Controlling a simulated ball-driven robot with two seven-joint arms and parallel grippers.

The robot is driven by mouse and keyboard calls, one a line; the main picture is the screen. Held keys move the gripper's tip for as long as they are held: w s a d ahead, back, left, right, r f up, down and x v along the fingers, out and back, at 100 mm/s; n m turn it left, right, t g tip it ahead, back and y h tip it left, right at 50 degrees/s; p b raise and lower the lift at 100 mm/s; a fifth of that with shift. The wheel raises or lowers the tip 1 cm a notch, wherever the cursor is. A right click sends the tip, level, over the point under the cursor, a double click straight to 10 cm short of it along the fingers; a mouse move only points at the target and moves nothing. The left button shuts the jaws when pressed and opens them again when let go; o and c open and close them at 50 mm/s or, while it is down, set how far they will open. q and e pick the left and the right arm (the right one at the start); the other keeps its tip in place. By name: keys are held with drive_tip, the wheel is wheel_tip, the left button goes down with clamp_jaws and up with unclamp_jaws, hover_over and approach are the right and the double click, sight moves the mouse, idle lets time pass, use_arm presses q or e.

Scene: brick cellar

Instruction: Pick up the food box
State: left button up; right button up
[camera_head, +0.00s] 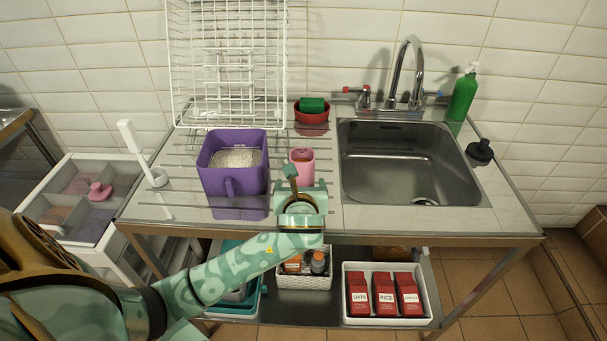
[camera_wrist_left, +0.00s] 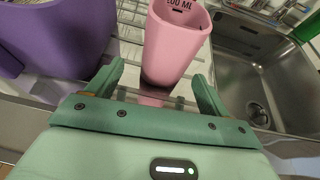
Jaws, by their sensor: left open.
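A purple open box (camera_head: 235,180) with pale grain-like contents stands on the counter, left of the sink; part of it shows at the left of the left wrist view (camera_wrist_left: 60,40). I cannot tell whether it is the food box. Red boxes, with labels including OATS (camera_head: 357,294) and RICE (camera_head: 384,294), stand in a white tray (camera_head: 388,321) on the lower shelf. My left gripper (camera_head: 298,184) is open at the counter's front, right of the purple box. Its fingers (camera_wrist_left: 158,82) spread in front of a pink measuring cup (camera_wrist_left: 172,45). Contact is unclear.
A steel sink (camera_head: 405,165) with a faucet lies at the right. A white wire rack (camera_head: 228,70) stands behind the purple box. A red bowl (camera_head: 311,116) holds a green sponge. A green soap bottle (camera_head: 462,95) stands at the back right. A white basket (camera_head: 305,280) sits below.

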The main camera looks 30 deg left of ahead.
sight(302, 181)
use_arm(q)
drive_tip(key=shift+w+a+f+b, duration=0.2)
drive_tip(key=shift+w+b, duration=0.1)
drive_tip(key=shift+w, duration=0.05)
drive_tip(key=b+x, duration=0.2)
drive_tip(key=x, duration=0.2)
drive_tip(key=shift+w, duration=0.35)
drive_tip(key=shift+s+r, duration=0.1)
drive_tip(key=shift+r, duration=0.1)
drive_tip(key=c, duration=1.2)
drive_tip(key=shift+o, duration=0.2)
drive_tip(key=shift+r, duration=0.1)
